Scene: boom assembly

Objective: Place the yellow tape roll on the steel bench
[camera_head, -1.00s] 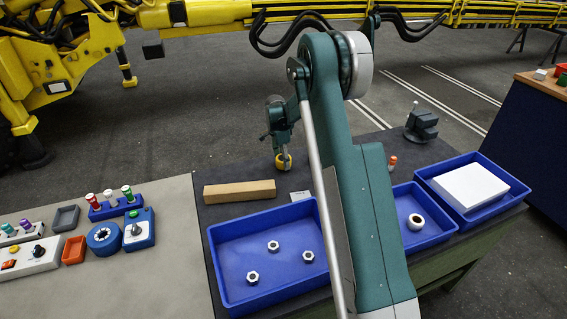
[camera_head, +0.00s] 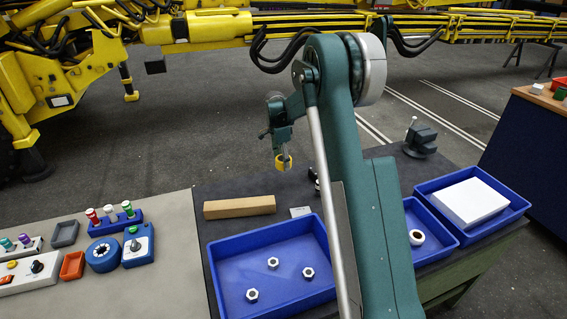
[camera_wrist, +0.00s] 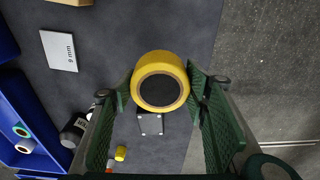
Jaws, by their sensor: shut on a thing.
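The yellow tape roll (camera_head: 284,163) is held in my gripper (camera_head: 284,157), over the far edge of the dark-topped bench (camera_head: 235,182). In the wrist view the roll (camera_wrist: 160,70) has a dark centre and sits between the two green ribbed fingers of my gripper (camera_wrist: 160,88), which touch its sides. Dark benchtop (camera_wrist: 110,35) shows behind and below the roll, with the floor beyond the edge on the right. The roll appears raised above the top. A second, light-grey bench top (camera_head: 170,285) is at the left; I cannot tell which is the steel bench.
A wooden block (camera_head: 240,207) and a white label card (camera_head: 300,212) lie on the dark bench. Blue trays (camera_head: 222,291) fill its near side. A vise (camera_head: 420,140) stands at the far right corner.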

